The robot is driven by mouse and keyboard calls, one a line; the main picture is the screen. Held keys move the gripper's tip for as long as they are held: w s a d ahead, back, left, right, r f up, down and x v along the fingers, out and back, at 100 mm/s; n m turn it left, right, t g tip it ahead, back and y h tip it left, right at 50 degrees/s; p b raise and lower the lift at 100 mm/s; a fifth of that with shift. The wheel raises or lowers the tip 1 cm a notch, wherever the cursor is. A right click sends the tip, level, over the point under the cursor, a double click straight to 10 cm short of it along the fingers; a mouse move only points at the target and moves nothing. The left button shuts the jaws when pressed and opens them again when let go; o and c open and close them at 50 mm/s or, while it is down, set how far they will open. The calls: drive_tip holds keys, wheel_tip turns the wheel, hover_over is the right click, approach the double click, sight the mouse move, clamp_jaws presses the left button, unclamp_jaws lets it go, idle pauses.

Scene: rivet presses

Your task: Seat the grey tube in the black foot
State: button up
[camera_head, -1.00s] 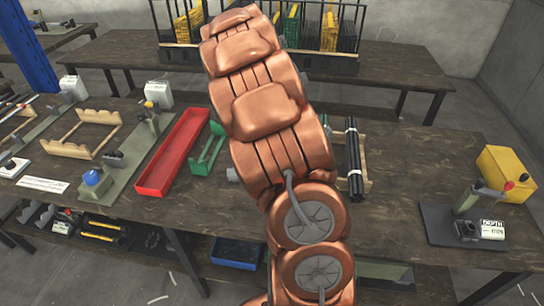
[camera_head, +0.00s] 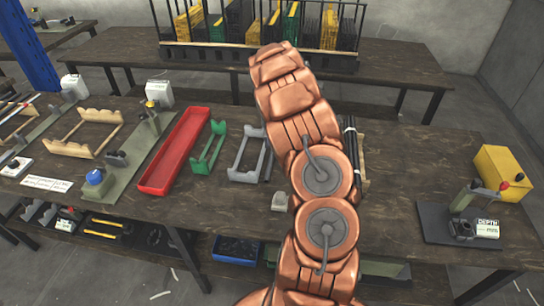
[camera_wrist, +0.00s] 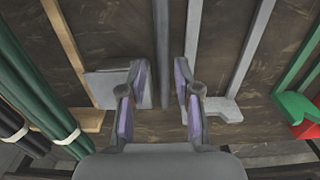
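A long grey bar that looks like the grey tube (camera_wrist: 162,50) runs between my fingers in the wrist view. My gripper (camera_wrist: 160,95) is open, with a gap on each side of the bar. I cannot tell how far below the fingertips it lies. In the head view my arm hides my gripper and this bar. A black cup-like piece (camera_head: 462,228), perhaps the black foot, stands on the dark base plate (camera_head: 435,225) of the right-hand press, apart from my arm.
A grey rack (camera_head: 243,175), green rack (camera_head: 208,158) and red tray (camera_head: 160,182) stand left of my arm. A small grey block (camera_head: 280,201) sits nearby. Banded dark tubes (camera_wrist: 35,85) lie left in the wrist view. A yellow box (camera_head: 503,172) stands behind the right press.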

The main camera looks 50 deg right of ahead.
sight(272, 154)
drive_tip(key=shift+a+f+p, duration=0.15)
drive_tip(key=shift+f+p, duration=0.4)
drive_tip(key=shift+f, duration=0.7)
drive_tip(key=shift+a+f+p, duration=0.1)
drive_tip(key=shift+f+p, duration=0.45)
drive_tip(key=shift+f, duration=0.7)
clamp_jaws()
